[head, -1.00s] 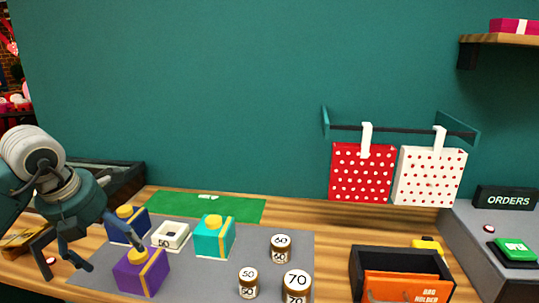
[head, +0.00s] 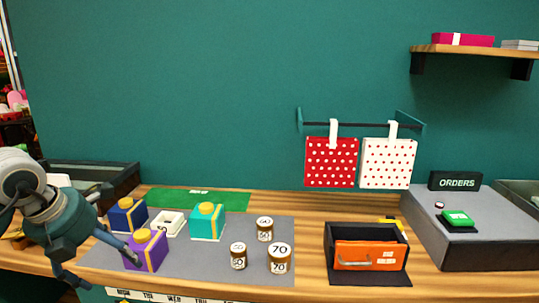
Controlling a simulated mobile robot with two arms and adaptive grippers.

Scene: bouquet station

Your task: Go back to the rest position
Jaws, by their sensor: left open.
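My left gripper (head: 98,233) is at the left of the head view, with its fingers spread apart and nothing between them. One finger reaches in front of or close beside the purple box (head: 151,254); I cannot tell if they touch. My right gripper is not in view.
A grey ORDERS counter (head: 480,245) is at the right.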

